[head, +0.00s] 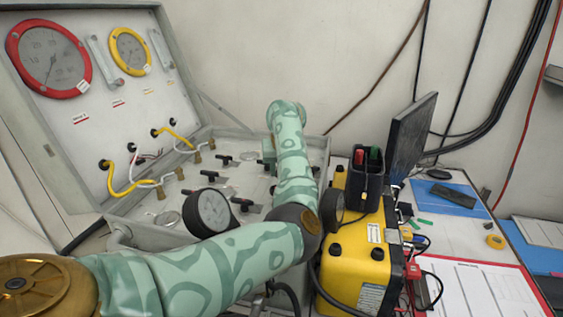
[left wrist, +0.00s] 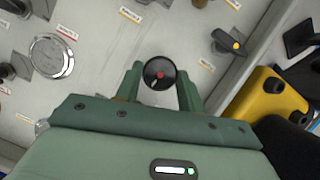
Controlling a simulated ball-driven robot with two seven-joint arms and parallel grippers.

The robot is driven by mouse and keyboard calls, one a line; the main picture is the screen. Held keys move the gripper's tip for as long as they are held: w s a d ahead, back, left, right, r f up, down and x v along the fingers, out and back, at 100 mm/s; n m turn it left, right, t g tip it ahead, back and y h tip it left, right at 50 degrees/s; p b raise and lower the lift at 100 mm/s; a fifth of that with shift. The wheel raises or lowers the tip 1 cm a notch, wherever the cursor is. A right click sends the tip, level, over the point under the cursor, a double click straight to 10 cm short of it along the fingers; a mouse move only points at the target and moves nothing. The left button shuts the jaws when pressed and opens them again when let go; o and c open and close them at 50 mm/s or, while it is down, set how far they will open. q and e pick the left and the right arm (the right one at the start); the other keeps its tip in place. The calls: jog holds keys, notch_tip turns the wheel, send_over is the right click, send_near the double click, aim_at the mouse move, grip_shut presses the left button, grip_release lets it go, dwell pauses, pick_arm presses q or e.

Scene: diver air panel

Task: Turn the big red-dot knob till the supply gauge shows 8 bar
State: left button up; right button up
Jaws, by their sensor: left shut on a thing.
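The black round knob with a red dot (left wrist: 160,74) sits between the two green fingers of my left gripper (left wrist: 161,80) in the left wrist view. The gripper is shut on it. A short white mark shows on the knob's face. In the head view my left forearm hides the knob and most of the gripper. A large red-rimmed gauge (head: 48,57) and a smaller yellow-rimmed gauge (head: 130,51) are on the upright panel. A black-rimmed gauge (head: 213,210) stands at the console's front. I cannot read their scales or tell which is supply. My right gripper is not in view.
Several black valve handles (head: 241,204) are on the console left of my forearm. A yellow case (head: 355,245) stands close to its right, with a dark monitor (head: 411,133) behind. Yellow and white hoses (head: 128,186) hang at the panel's foot.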

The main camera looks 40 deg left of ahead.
pick_arm(q)
jog(key=m+p, duration=0.1)
jog(key=m+h+p, duration=0.1)
jog(key=m, duration=0.1)
jog(key=m+t+p, duration=0.1)
jog(key=shift+s+a+r+m+h+p, duration=0.1)
jog(key=shift+r+m+h+p, duration=0.2)
jog(key=shift+p, duration=0.1)
jog(key=m+h+p, duration=0.1)
jog(key=m, duration=0.1)
jog(key=m+p, duration=0.2)
jog(key=shift+a+f+m+t+h, duration=0.1)
jog(key=shift+a+m+t+h, duration=0.1)
jog(key=shift+m+t+h, duration=0.15)
jog(key=shift+a+f+m+h+p, duration=0.1)
jog(key=shift+m+h+p, duration=0.3)
jog(key=shift+m, duration=0.75)
jog(key=shift+f+m+h, duration=0.1)
jog(key=shift+m+h, duration=0.45)
jog(key=shift+m, duration=1.05)
jog(key=o, duration=1)
jog(key=shift+c, duration=0.2)
